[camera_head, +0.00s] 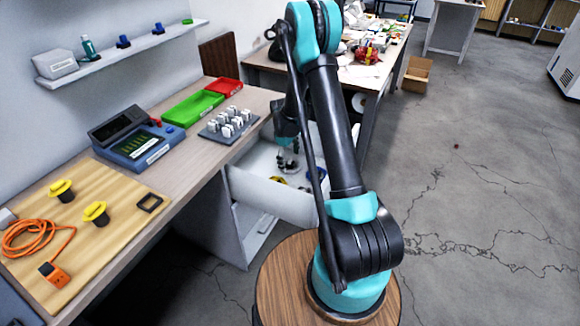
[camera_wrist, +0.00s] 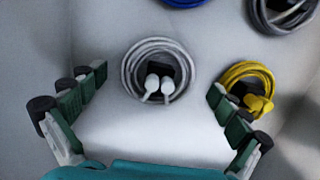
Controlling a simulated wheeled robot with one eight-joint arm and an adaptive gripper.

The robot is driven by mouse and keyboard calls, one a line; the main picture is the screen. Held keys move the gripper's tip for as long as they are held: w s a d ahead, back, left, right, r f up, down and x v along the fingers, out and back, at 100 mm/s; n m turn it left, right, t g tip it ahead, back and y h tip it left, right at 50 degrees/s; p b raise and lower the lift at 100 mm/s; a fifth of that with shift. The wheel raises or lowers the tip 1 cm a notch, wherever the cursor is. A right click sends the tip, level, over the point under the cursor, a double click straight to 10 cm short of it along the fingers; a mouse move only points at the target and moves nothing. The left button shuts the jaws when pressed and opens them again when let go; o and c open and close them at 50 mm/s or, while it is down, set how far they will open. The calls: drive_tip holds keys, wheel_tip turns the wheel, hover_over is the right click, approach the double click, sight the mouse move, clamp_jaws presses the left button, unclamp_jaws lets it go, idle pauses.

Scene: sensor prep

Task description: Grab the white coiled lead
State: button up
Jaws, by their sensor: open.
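The white coiled lead (camera_wrist: 131,67) lies on the drawer floor in the wrist view, a round coil with two white ends and a dark piece in its middle. My gripper (camera_wrist: 155,98) is open and empty, its two green-padded fingers spread wide on either side below the coil. The coil lies ahead of the fingertips, roughly centred between them, and no contact shows. In the head view my gripper (camera_head: 287,162) reaches down into the open drawer (camera_head: 282,197). The white lead cannot be made out there, as the arm and drawer front block it.
A yellow coiled lead (camera_wrist: 236,72) lies close to the right of the white one. A grey coiled lead (camera_wrist: 262,18) is at the upper right and a blue thing (camera_wrist: 184,3) at the top edge. The drawer walls surround my gripper. The worktop (camera_head: 185,150) stands beside the drawer.

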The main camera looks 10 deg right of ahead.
drive_tip(key=c, duration=1.4)
drive_tip(key=shift+r, duration=0.1)
drive_tip(key=shift+c, duration=0.3)
